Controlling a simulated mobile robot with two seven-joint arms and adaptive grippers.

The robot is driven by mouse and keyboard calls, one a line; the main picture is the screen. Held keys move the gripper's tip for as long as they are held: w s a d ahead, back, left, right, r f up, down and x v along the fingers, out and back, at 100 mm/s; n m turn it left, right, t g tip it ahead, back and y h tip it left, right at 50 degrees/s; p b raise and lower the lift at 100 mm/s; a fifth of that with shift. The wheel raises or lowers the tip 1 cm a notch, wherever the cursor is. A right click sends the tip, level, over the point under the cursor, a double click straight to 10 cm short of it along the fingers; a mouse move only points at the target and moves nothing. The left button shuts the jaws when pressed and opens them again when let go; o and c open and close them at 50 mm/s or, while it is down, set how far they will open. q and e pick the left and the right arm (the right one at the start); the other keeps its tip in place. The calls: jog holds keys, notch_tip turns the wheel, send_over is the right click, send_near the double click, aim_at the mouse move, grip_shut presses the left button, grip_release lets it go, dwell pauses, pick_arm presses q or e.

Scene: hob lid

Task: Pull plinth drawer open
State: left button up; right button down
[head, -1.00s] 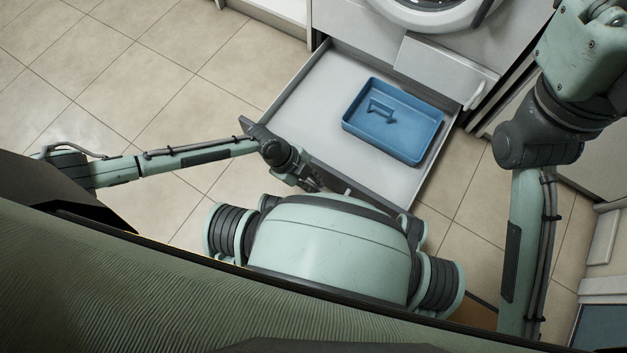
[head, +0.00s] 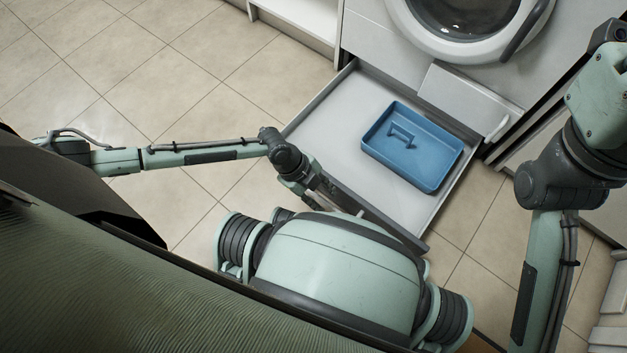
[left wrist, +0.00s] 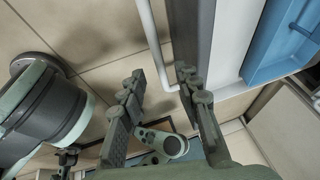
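The plinth drawer (head: 330,130) is a shallow white drawer with grey sides, low under the washing machine. It stands pulled out over the floor, with a blue tray (head: 412,148) inside. My left gripper (head: 325,203) is at the outer side of the drawer front (head: 385,220). In the left wrist view my left gripper (left wrist: 160,80) is open, its two fingers apart. A pale bar handle (left wrist: 152,40) runs between the fingers, beside the grey drawer front (left wrist: 190,30); I cannot tell whether they touch. My right arm comes down at the right; its gripper is out of view.
The washing machine (head: 462,20) stands above the drawer. A small white flap (head: 468,98) with a handle sits at its lower right. A white open cabinet (head: 295,28) is at the back left. Tiled floor (head: 150,75) lies free at the left.

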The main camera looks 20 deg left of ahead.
pick_arm(q)
jog(key=v, duration=0.8)
jog(key=shift+r, duration=0.3)
